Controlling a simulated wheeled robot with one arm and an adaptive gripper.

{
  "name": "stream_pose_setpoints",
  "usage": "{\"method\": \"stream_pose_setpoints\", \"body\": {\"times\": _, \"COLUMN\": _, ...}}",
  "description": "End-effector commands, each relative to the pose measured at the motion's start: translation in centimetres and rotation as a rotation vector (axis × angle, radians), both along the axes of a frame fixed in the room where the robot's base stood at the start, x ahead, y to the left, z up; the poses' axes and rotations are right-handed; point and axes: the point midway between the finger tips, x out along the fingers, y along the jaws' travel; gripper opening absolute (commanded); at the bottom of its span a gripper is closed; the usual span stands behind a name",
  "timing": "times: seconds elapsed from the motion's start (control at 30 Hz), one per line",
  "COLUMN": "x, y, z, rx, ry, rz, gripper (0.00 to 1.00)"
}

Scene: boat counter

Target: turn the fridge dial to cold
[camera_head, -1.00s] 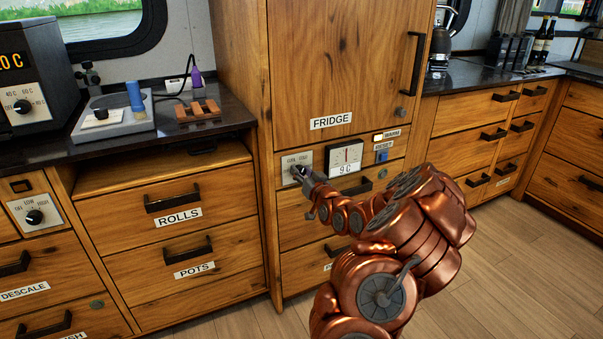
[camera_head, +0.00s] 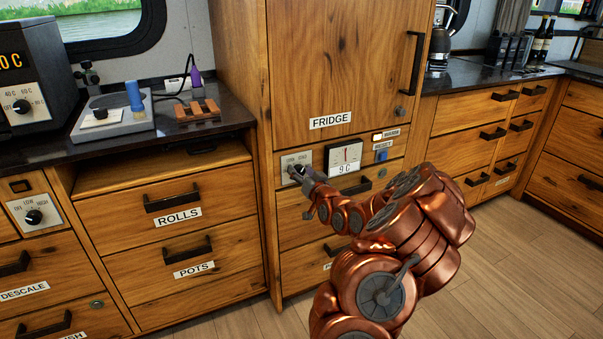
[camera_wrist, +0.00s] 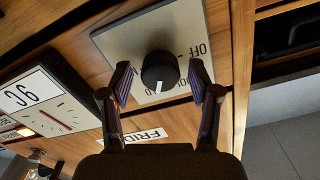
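The fridge dial is a black knob (camera_wrist: 160,72) with a white pointer line on a pale plate (camera_wrist: 125,42); the plate also shows in the head view (camera_head: 302,157). In the wrist view the pointer line faces the bottom of the picture. My gripper (camera_wrist: 161,84) is open, with one finger on each side of the knob and a visible gap at both sides. In the head view my gripper (camera_head: 297,172) is at the dial and hides part of it.
A gauge (camera_head: 345,155) with a 9 C readout (camera_wrist: 33,90) sits right of the dial, with a small lamp (camera_wrist: 25,132) and a blue switch (camera_head: 382,155) beyond. The fridge door (camera_head: 340,70) is shut above. A drawer handle (camera_head: 357,186) lies just below.

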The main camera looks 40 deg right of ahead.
Motion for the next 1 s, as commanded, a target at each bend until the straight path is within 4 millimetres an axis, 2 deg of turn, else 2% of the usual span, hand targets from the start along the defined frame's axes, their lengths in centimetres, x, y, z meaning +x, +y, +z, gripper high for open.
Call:
{"method": "stream_pose_setpoints", "body": {"times": 0.43, "x": -0.6, "y": 0.2, "z": 0.1, "rx": 0.0, "ry": -0.001, "rz": 0.0, "gripper": 0.64}}
{"method": "stream_pose_setpoints", "body": {"times": 1.0, "x": -6.3, "y": 2.1, "z": 0.0, "rx": 0.001, "ry": 0.001, "rz": -0.001, "gripper": 0.64}}
